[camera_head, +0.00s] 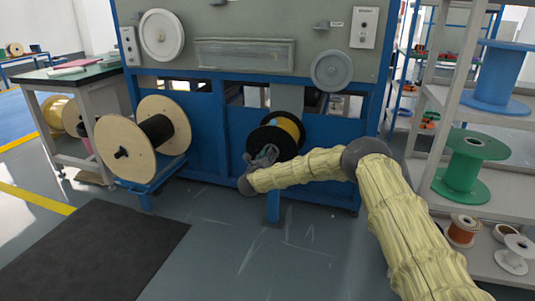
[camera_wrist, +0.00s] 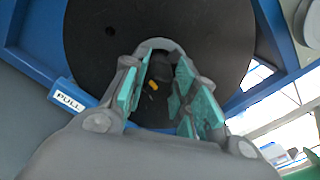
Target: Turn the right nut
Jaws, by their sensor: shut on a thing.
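The black spool (camera_head: 288,125) with yellow cable sits low on the front of the blue machine, right of the middle. Its black flange (camera_wrist: 90,35) fills the upper part of the wrist view. My gripper (camera_head: 264,157) is at the lower left of this spool's face. In the wrist view, my gripper's teal-padded fingers (camera_wrist: 160,88) are around the dark right nut (camera_wrist: 161,70) at the spool's centre. The nut is partly hidden and hard to tell from the black flange. In the head view my gripper hides it.
A wooden spool (camera_head: 112,147) with black cable is mounted at the left of the machine (camera_head: 225,95). A shelf at the right holds a blue spool (camera_head: 497,72) and a green spool (camera_head: 468,165). A dark mat (camera_head: 95,250) lies on open floor.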

